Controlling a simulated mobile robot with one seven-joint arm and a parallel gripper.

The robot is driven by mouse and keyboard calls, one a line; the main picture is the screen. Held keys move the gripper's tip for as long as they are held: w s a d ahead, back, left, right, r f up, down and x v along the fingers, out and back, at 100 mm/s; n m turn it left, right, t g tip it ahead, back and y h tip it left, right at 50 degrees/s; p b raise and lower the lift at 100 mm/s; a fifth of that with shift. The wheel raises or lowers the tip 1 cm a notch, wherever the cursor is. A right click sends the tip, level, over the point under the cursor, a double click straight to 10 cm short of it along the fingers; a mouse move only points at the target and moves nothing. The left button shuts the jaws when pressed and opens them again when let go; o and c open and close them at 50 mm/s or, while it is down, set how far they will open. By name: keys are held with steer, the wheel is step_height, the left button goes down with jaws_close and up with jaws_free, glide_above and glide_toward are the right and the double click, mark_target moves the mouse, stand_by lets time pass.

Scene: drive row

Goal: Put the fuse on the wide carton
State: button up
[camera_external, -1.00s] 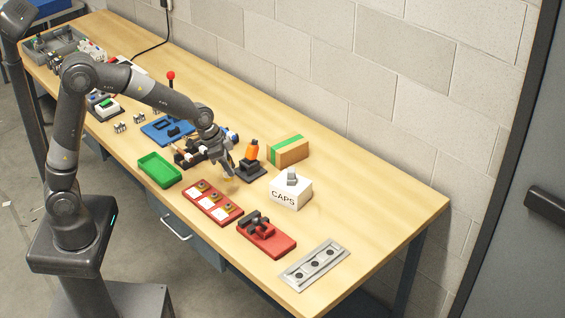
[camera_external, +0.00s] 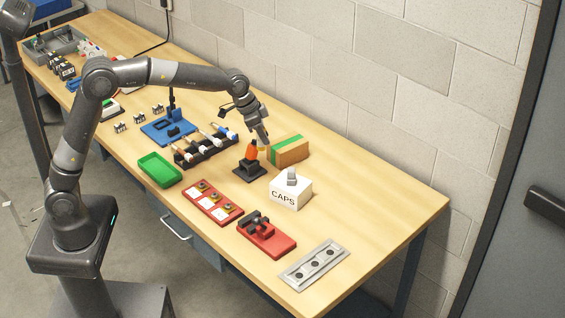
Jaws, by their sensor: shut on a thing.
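The wide carton (camera_external: 292,152) is a low brown box with a green stripe of tape, standing toward the wall side of the bench. My gripper (camera_external: 263,143) points down just left of the carton, behind an orange-topped piece on a black stand. It is shut on a small yellowish thing (camera_external: 262,149), which I take to be the fuse. The fuse is mostly hidden by the fingers and too small to make out well. I cannot tell whether it is over the carton's edge or only beside it. The carton's top looks bare.
The orange piece (camera_external: 251,152) on its black stand (camera_external: 249,171) is close to my gripper. A white CAPS box (camera_external: 290,195) with a grey piece on top stands in front of the carton. A black rack (camera_external: 206,150) lies left. Bench right of the carton is clear.

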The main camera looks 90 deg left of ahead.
steer(key=w+a+r, duration=0.2)
steer(key=w+a, duration=0.1)
steer(key=a, duration=0.1)
glide_above(278, 141)
step_height(278, 141, down, 7)
steer(key=shift+n, duration=0.3)
steer(key=shift+d+f, duration=0.15)
steer(key=shift+f, duration=1.85)
steer(key=shift+f, duration=0.1)
steer(key=o, duration=1)
